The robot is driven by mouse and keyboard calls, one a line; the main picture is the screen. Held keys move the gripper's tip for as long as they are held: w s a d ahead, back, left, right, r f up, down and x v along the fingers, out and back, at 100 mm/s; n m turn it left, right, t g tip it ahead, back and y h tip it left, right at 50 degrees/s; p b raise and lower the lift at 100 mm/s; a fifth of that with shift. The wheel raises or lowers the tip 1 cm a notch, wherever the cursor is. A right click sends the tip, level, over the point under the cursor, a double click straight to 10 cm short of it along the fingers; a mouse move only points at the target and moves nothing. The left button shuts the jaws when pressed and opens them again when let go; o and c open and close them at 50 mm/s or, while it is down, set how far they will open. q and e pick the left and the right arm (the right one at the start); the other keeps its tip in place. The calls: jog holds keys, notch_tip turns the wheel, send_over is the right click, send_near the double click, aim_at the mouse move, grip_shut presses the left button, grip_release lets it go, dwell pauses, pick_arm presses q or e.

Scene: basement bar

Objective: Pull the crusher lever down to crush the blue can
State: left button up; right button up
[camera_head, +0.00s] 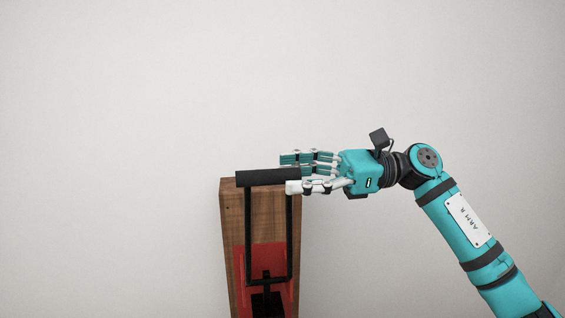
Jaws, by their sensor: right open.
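The can crusher's black lever (267,177) has a thick horizontal handle at the top of a U-shaped frame. The frame hangs in front of a wooden post (229,225) with a red plate (282,250) low on it. My right gripper (287,172) comes in from the right with its fingers pointing left. It is open, with its fingers at the right end of the handle, one set behind it and one in front. I cannot tell whether they touch it. The blue can is not visible. My left gripper is out of view.
A plain pale wall (120,120) fills the background. The space left of the post and above the handle is clear. The crusher's lower part is cut off by the bottom edge of the view.

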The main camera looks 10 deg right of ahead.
aim_at(268, 177)
jog(key=shift+a+r, duration=0.1)
jog(key=shift+a, duration=0.95)
jog(key=shift+a+p, duration=0.25)
jog(key=shift+p, duration=0.05)
jog(key=shift+d, duration=0.1)
jog(key=shift+c, duration=0.7)
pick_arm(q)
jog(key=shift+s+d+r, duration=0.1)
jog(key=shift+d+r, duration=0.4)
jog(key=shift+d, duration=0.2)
pick_arm(e)
grip_shut()
